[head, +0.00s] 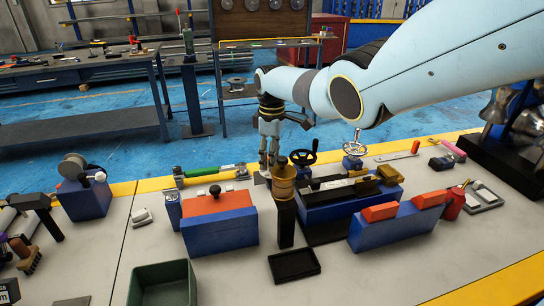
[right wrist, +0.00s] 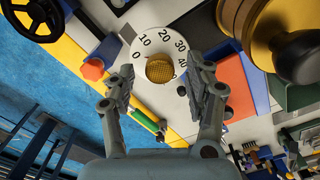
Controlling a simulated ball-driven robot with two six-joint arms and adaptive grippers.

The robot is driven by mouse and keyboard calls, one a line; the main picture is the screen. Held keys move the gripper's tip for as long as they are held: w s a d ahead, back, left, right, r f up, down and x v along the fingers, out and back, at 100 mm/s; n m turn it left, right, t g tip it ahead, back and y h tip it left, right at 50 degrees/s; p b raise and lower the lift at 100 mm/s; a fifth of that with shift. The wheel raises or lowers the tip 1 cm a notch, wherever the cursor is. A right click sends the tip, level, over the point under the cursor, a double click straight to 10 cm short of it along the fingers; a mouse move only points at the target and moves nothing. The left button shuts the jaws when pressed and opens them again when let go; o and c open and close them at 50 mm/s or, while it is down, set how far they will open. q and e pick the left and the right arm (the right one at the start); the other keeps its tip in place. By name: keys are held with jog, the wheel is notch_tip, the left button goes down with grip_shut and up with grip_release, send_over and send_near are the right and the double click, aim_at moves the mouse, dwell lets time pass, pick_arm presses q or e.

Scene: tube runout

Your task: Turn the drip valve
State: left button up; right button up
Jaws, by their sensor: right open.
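The drip valve shows in the right wrist view as a ridged brass knob (right wrist: 160,69) on a white round dial (right wrist: 152,40) with numbers from 0 to 40. My right gripper (right wrist: 161,66) is open, with one finger on each side of the knob and visible gaps between. I cannot tell how far above the knob the fingertips are. In the head view my right gripper (head: 269,150) points down behind a brass-topped black post (head: 284,182), which hides most of the dial. My left gripper is not in view.
A black handwheel (head: 303,155) and a blue block (head: 335,207) stand right of the post. A blue box with an orange top (head: 217,203) stands to its left. A green-handled tool (head: 211,170) lies near the back edge. A green bin (head: 163,284) is in front.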

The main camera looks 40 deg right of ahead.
notch_tip(320, 180, up, 6)
jog(key=p, duration=0.6)
jog(key=shift+r, duration=0.1)
notch_tip(320, 180, up, 12)
dwell(0.6)
